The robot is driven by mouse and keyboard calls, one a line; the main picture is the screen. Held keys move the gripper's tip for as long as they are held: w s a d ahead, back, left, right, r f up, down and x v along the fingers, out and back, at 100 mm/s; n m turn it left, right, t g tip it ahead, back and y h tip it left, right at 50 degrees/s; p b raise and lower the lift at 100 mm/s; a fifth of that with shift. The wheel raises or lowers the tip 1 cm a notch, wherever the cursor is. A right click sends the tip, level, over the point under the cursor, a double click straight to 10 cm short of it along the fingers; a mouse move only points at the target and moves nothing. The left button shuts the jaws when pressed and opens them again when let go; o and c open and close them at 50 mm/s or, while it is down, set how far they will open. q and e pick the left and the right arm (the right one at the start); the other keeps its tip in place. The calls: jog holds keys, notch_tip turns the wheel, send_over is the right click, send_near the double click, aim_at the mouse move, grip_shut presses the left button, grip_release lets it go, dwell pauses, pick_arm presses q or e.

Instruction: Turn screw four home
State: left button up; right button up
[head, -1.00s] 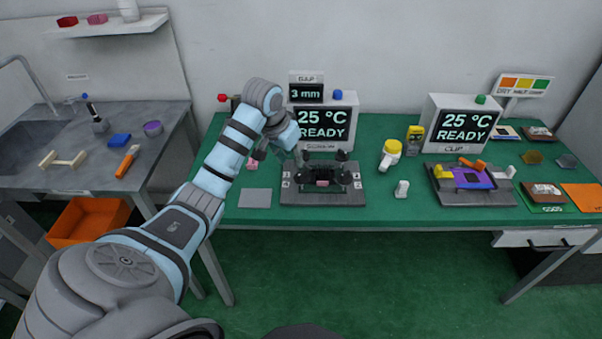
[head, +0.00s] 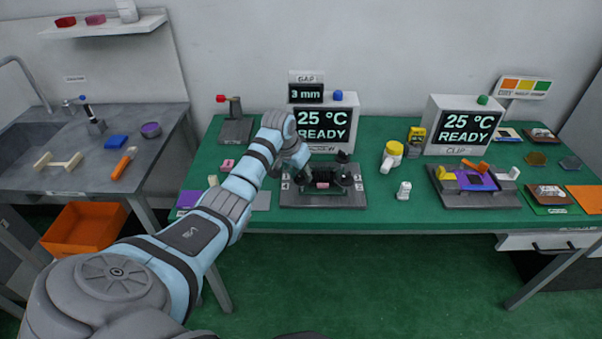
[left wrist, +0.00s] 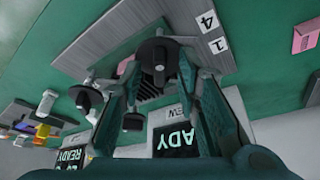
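The screw fixture is a grey plate (head: 350,199) with a dark clamp frame and black screw knobs, in front of a display reading "25 °C READY" (head: 324,126). My left gripper (left wrist: 159,62) is over the plate's left part, pointing down. Its fingers stand on either side of a black knob (left wrist: 158,52), with narrow gaps seeming to remain. The labels 4 (left wrist: 208,20) and 1 (left wrist: 217,44) lie beside this knob. Other knobs (left wrist: 84,97) show beyond the left finger. In the head view my arm hides the near-left knob. My right gripper is out of view.
A small gap display (head: 306,94) reads 3 mm. A red-tipped lever fixture (head: 235,128) stands left of the display. A yellow-capped bottle (head: 391,156) and small white part (head: 404,190) stand right of the plate. Farther right is a clip fixture (head: 478,203).

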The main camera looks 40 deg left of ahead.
pick_arm(q)
jog(key=shift+c, duration=0.6)
grip_shut()
